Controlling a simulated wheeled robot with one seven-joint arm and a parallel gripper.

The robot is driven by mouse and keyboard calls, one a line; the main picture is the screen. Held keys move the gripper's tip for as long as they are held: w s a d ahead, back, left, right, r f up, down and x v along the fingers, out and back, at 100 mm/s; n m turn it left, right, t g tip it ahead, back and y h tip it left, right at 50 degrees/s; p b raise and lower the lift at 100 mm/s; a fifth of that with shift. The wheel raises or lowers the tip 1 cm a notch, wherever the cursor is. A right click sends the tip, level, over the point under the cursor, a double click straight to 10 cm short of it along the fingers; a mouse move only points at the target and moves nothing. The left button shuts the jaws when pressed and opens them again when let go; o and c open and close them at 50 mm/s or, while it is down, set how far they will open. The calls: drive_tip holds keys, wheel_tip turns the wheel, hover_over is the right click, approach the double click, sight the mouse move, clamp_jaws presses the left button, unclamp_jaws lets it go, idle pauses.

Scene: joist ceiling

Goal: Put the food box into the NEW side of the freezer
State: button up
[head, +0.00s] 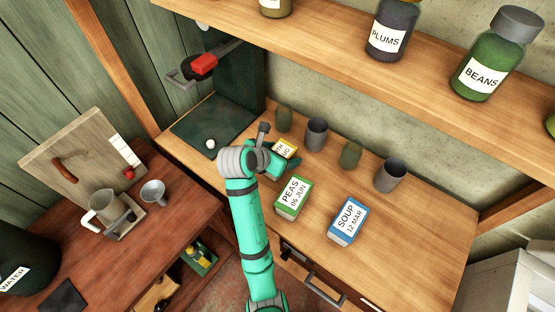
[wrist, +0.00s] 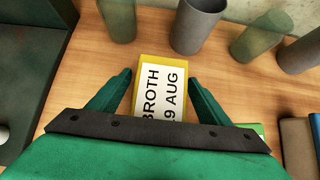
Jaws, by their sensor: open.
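A yellow box labelled BROTH, 19 AUG (wrist: 162,85) lies on the wooden counter, partly hidden by my gripper in the head view (head: 287,148). My gripper (wrist: 159,78) is open, with one finger on each side of this box; I cannot tell whether they touch it. A green PEAS box, 06 JUN (head: 293,197) and a blue SOUP box, 12 MAR (head: 348,221) stand nearby on the counter. No NEW label shows. A pale white unit (head: 512,285) is cut off at the lower right; I cannot tell whether it is the freezer.
Several grey and green cups and jars, such as a grey cup (head: 390,175), stand behind the boxes. A shelf (head: 330,50) with labelled jars hangs above. A dark green-grey panelled stand (head: 215,125) is left. The counter's right part (head: 430,225) is clear.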

drive_tip(key=shift+w+d+f, duration=0.2)
drive_tip(key=shift+d+f, duration=0.05)
drive_tip(key=shift+f, duration=0.05)
drive_tip(key=shift+a, duration=0.1)
drive_tip(key=c, duration=1.6)
wheel_tip(320, 180, up, 18)
drive_tip(key=shift+c, duration=0.2)
